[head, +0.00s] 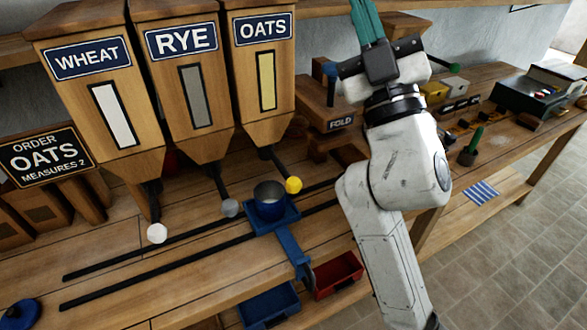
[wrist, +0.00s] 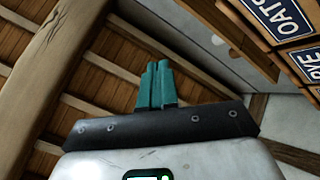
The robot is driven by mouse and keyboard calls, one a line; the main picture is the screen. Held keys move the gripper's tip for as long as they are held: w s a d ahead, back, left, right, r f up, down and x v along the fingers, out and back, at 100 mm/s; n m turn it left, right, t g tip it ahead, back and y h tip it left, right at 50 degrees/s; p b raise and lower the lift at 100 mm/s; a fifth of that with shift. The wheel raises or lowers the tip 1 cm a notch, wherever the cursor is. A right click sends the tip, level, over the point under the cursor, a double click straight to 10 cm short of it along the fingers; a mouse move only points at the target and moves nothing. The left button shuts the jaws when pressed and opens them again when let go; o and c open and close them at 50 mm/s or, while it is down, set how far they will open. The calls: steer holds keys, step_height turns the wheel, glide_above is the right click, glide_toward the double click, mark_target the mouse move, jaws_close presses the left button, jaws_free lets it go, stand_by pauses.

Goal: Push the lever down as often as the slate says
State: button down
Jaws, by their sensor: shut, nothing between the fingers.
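The slate (head: 44,157) at the left of the head view reads "ORDER OATS MEASURES 2". The oats hopper (head: 265,70) is the rightmost of three wooden hoppers. Its lever ends in a yellow knob (head: 293,185) below the spout. My gripper (head: 365,15) is raised at the top of the head view, right of the oats hopper and well away from the lever. Its teal fingers (wrist: 157,85) are shut and empty in the wrist view.
The wheat hopper (head: 90,90) has a white knob (head: 156,233) and the rye hopper (head: 180,80) a grey knob (head: 229,207). Black rails (head: 160,262) run along the bench. A red bin (head: 338,274) and a blue bin (head: 268,305) sit at the front. A "FOLD" box (head: 341,123) stands right.

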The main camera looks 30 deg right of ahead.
steer(key=s+a+r+n+g+y+p, duration=0.2)
steer(key=a+r+n+g+y, duration=0.45)
steer(key=n+y, duration=1.1)
steer(key=a+n+g+y, duration=0.4)
steer(key=a+n, duration=0.2)
steer(key=a, duration=0.1)
steer(key=n+g+h+p, duration=0.35)
steer(key=g+h, duration=0.55)
steer(key=h, duration=0.6)
glide_above(299, 181)
step_height(299, 181, down, 20)
steer(key=shift+p, duration=0.35)
steer(key=shift+f+y, duration=0.25)
steer(key=shift+y, duration=0.1)
step_height(299, 181, down, 8)
steer(key=b, duration=0.4)
steer(key=shift+r+b, duration=0.2)
steer(key=shift+b, duration=0.15)
steer(key=shift+f+b, duration=0.45)
